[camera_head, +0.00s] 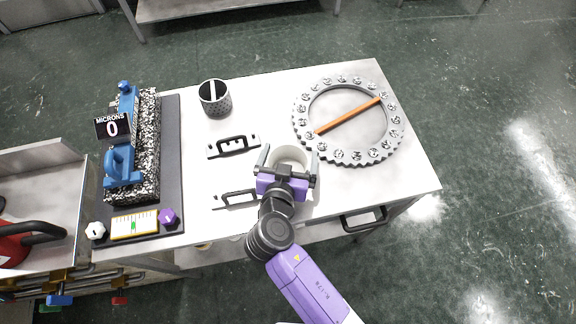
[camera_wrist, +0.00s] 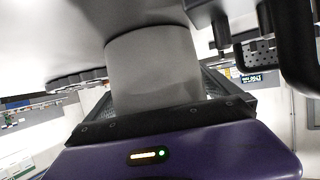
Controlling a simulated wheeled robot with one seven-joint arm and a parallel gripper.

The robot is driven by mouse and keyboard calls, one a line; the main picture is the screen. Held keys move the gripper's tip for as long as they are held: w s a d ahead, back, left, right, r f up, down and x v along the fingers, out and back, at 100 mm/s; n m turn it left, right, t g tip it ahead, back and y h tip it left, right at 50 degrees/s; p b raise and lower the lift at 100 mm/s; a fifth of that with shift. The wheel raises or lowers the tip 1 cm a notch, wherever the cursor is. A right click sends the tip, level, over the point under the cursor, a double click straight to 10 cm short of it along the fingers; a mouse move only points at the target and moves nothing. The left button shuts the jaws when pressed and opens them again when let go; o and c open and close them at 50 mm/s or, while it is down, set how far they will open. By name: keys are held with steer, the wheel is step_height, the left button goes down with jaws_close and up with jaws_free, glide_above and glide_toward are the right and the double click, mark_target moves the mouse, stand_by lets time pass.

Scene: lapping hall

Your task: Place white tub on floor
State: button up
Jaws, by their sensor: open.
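The white tub (camera_head: 291,152) stands upright on the white worktable (camera_head: 235,190), near its front edge. My gripper (camera_head: 289,160) is open, with one finger on either side of the tub. In the wrist view the tub's pale grey side (camera_wrist: 152,66) fills the space in front of the gripper's palm (camera_wrist: 160,120). Whether the fingers touch the tub cannot be told. The tub's lower part is hidden by the gripper in the head view.
A large toothed ring (camera_head: 300,122) with an orange bar (camera_head: 347,117) lies right of the tub. A blue-handled gauge (camera_head: 122,165) stands far left. Green floor (camera_head: 470,235) is open at right.

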steer(key=shift+w, duration=0.1)
steer(key=shift+c, duration=0.4)
steer(key=c, duration=1.3)
steer(key=shift+r, duration=0.1)
